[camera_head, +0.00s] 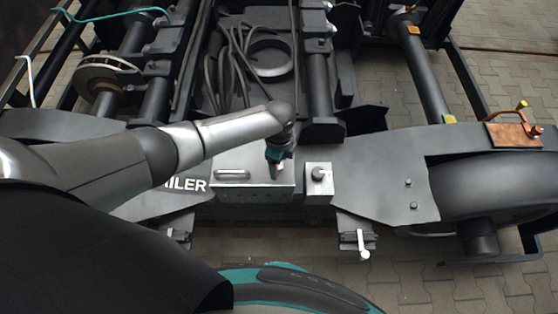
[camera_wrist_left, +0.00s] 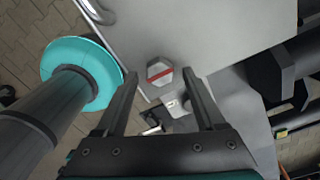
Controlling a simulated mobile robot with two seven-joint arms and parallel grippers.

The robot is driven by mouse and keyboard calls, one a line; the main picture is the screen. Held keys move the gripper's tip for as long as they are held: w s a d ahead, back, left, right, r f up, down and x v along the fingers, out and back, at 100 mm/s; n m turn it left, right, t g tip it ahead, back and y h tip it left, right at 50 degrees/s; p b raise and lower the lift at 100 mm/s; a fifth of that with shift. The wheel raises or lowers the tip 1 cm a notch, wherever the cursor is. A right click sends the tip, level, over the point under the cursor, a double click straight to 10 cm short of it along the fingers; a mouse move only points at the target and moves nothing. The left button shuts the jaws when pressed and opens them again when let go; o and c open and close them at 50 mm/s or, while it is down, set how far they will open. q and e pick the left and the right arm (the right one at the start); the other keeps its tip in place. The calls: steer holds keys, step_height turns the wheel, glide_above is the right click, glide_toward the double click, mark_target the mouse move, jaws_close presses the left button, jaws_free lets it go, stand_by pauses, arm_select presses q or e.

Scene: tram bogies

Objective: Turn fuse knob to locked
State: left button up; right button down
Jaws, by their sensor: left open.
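The fuse knob (camera_wrist_left: 160,72) is a grey, roughly hexagonal knob with a red stripe across it. It sits on the grey box lid (camera_wrist_left: 215,35) in the left wrist view. The stripe runs nearly crosswise, rising slightly to the right. My left gripper (camera_wrist_left: 159,76) is open, with a finger on each side of the knob in the picture; I see no contact and cannot tell the height left. In the head view my left gripper (camera_head: 275,156) is over the right end of the metal box (camera_head: 245,190) and mostly hides the knob. My right gripper is not in view.
A bar handle (camera_head: 232,174) is left of the gripper on the box. Cables (camera_head: 225,65) lie behind in the bogie frame. A wheel (camera_head: 490,185) is at the right.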

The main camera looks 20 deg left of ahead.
arm_select(q)
step_height(320, 180, up, 15)
steer(key=p, duration=0.5)
steer(key=shift+r, duration=0.15)
